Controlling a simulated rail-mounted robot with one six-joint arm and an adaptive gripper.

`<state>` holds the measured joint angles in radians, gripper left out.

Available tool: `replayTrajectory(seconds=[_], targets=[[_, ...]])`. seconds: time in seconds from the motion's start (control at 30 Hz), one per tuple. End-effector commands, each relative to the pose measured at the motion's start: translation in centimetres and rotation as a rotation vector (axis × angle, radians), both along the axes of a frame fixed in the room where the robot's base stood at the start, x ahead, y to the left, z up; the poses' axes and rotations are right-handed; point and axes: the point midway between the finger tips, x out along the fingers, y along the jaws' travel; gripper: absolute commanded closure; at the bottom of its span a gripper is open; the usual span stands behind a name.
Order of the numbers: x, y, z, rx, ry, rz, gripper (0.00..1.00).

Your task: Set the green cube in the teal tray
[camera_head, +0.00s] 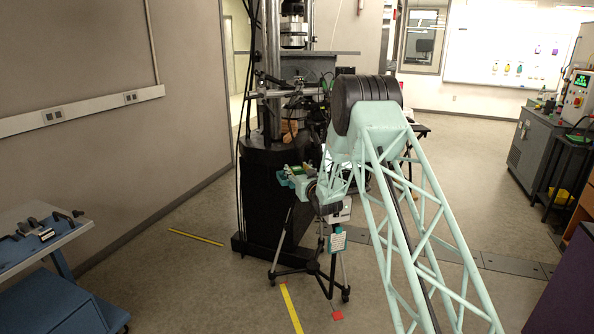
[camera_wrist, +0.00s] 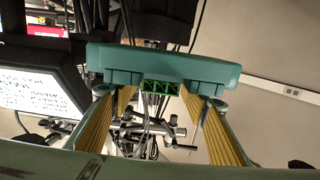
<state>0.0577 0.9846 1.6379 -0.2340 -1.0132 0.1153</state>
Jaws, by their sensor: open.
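In the wrist view my gripper (camera_wrist: 160,100) is open, with a yellow ribbed pad on each finger. A small green lattice piece, the green cube (camera_wrist: 160,87), shows between the far ends of the pads, just below a teal bar-shaped piece. I cannot tell whether that piece is the teal tray or part of my gripper. Contact between the cube and the pads cannot be made out. In the head view my gripper (camera_head: 298,176) is small, by the black column, with a green patch at it. I cannot clearly identify the teal tray in either view.
A black pedestal (camera_head: 268,195) with a tall test frame stands behind my gripper. A tripod (camera_head: 312,266) stands below it on the floor. A blue cart (camera_head: 40,240) is at left. In the wrist view, metal clamp rods (camera_wrist: 150,130) and a lit screen (camera_wrist: 38,100) are close by.

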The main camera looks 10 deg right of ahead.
Motion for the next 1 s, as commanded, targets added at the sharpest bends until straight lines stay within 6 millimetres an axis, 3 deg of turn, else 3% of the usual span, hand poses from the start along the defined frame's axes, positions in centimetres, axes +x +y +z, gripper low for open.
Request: replayTrajectory(seconds=[0.8, 1.0], targets=[[-9.9, -1.4, 0.4, 0.000, 0.002, 0.000, 0.59], [-11.4, -1.6, 0.5, 0.000, 0.001, 0.000, 0.59]])
